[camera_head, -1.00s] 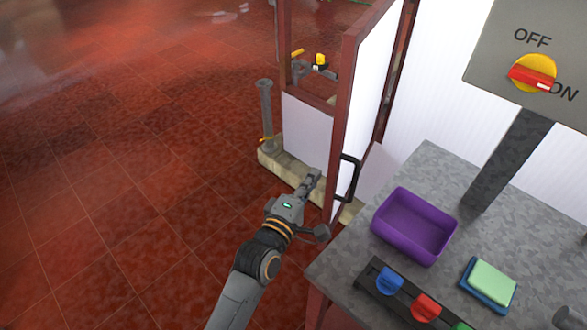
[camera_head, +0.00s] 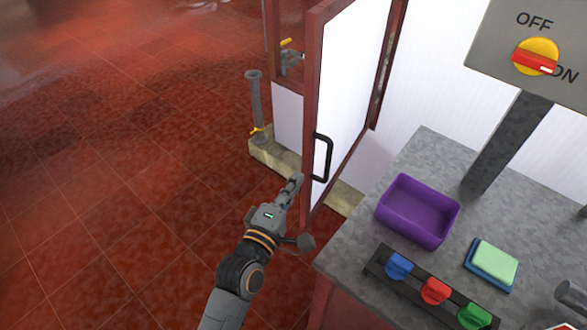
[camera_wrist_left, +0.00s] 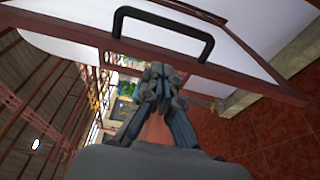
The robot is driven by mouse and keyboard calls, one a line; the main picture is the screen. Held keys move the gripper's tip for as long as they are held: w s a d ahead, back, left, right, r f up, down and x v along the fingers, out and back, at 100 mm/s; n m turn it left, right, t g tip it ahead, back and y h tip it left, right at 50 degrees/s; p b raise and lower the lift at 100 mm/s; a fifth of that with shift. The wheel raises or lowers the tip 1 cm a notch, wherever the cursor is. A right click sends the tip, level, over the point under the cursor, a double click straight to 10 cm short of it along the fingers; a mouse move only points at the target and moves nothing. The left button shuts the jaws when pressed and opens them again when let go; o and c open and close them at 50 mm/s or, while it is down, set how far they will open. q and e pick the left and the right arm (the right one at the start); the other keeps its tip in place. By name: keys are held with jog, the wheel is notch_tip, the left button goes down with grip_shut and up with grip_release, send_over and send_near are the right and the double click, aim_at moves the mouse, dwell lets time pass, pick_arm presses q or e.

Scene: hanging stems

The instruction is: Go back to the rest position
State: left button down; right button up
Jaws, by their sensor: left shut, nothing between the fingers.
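My left gripper (camera_head: 294,184) is shut and empty, low in front of the red-framed door (camera_head: 349,80), which stands ajar. Its fingertips are just left of and below the black door handle (camera_head: 322,158) in the head view, apart from it. In the left wrist view the closed fingers (camera_wrist_left: 160,75) show in the middle, with the black handle (camera_wrist_left: 165,22) beyond them near the top. My right gripper is in neither view.
A grey table (camera_head: 431,152) at the right carries a purple bin (camera_head: 413,231), a rack with blue, red and green knobs (camera_head: 433,291), and green and blue pads (camera_head: 493,262). A switch panel (camera_head: 505,50) stands behind. A grey post (camera_head: 257,108) stands left of the door. Red floor at left is clear.

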pick_arm(q)
jog(key=shift+s, duration=2.2)
jog(key=s+a+f+m+g+y, duration=0.2)
jog(key=s+a+f, duration=0.1)
jog(key=f, duration=0.9)
jog(key=s+a+f+m+g+y, duration=0.1)
jog(key=s+a+f+m+g, duration=0.15)
jog(key=f, duration=0.85)
jog(key=s+a+f+m+g+y, duration=0.2)
jog(key=a+f+m+g, duration=0.1)
jog(key=f, duration=0.9)
jog(key=s+a+f+m+g+y, duration=0.1)
jog(key=s+a+f+m+g, duration=0.1)
jog(key=s+a+f, duration=0.4)
jog(key=s+a+f+m+g+y, duration=0.1)
jog(key=s+a+f+m+g, duration=0.2)
jog(key=s, duration=1)
jog(key=s+a+f+m+g+y, duration=0.1)
jog(key=s+a+f+m+g, duration=0.1)
jog(key=s+a+f, duration=0.7)
notch_tip(320, 180, down, 3)
jog(key=shift+s+y, duration=0.4)
jog(key=shift+s, duration=0.05)
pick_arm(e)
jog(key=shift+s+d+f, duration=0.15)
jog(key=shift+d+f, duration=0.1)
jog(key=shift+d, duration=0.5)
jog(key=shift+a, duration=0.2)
pick_arm(q)
jog(key=shift+w, duration=0.1)
